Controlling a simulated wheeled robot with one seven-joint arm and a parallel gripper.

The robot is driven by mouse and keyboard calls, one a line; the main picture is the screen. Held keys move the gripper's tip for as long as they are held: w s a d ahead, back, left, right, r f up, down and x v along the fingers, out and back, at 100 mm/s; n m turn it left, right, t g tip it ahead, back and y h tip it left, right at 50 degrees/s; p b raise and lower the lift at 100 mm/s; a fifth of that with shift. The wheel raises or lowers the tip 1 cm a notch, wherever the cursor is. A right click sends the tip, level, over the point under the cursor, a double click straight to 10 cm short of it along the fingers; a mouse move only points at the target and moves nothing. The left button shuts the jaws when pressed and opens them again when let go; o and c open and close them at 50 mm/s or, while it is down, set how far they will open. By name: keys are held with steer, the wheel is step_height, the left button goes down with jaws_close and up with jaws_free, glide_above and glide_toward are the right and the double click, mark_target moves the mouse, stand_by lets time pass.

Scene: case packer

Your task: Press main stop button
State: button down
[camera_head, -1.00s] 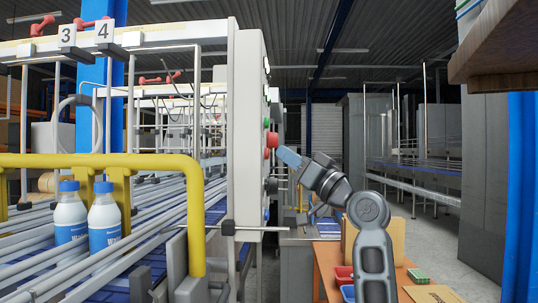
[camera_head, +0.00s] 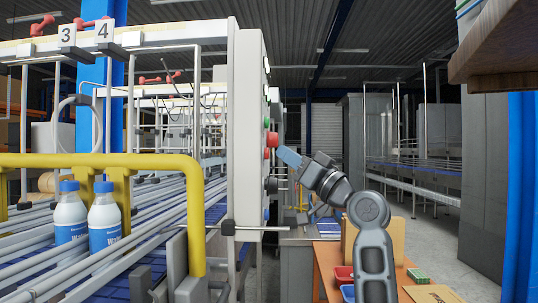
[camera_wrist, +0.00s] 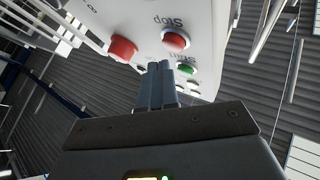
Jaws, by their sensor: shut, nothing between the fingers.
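The control panel is a tall light-grey cabinet (camera_head: 248,75) with buttons on its right side. A large red button (camera_head: 271,139) sticks out of it, with a green one (camera_head: 266,122) just above. In the wrist view, one red button (camera_wrist: 122,48) is left of my fingers. Another red button (camera_wrist: 175,40), beside an upside-down "Stop" label, is above and right of them. A green button (camera_wrist: 186,69) is close to the right of the fingertips. My gripper (camera_head: 289,156) is shut and empty, its blue fingertips just right of and slightly below the large red button, seemingly apart from it.
A black knob (camera_head: 271,186) is lower on the panel. A yellow guard rail (camera_head: 150,161) and a conveyor with two white bottles are at left. An orange table (camera_head: 327,262) with small red and blue bins is below my arm. A wooden shelf (camera_head: 505,50) overhangs at upper right.

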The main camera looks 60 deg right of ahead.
steer(key=shift+w, duration=0.1)
stand_by(0.7)
steer(key=shift+w+a, duration=0.15)
steer(key=shift+w, duration=0.15)
steer(key=shift+w+a, duration=0.2)
steer(key=shift+w, duration=0.3)
stand_by(0.8)
steer(key=shift+s, duration=0.2)
steer(key=shift+s+d+b, duration=0.35)
steer(key=shift+s+b, duration=0.1)
steer(key=shift+s, duration=0.25)
steer(key=shift+s+d+b, duration=0.25)
steer(key=shift+s+d, duration=0.05)
steer(key=shift+s, duration=0.45)
steer(key=shift+s+d+b, duration=0.2)
steer(key=shift+s+d, duration=0.15)
steer(key=shift+s, duration=0.45)
steer(key=shift+s+d+b, duration=0.25)
steer(key=shift+s+d, duration=0.05)
steer(key=shift+s, duration=0.45)
steer(key=shift+s, duration=0.1)
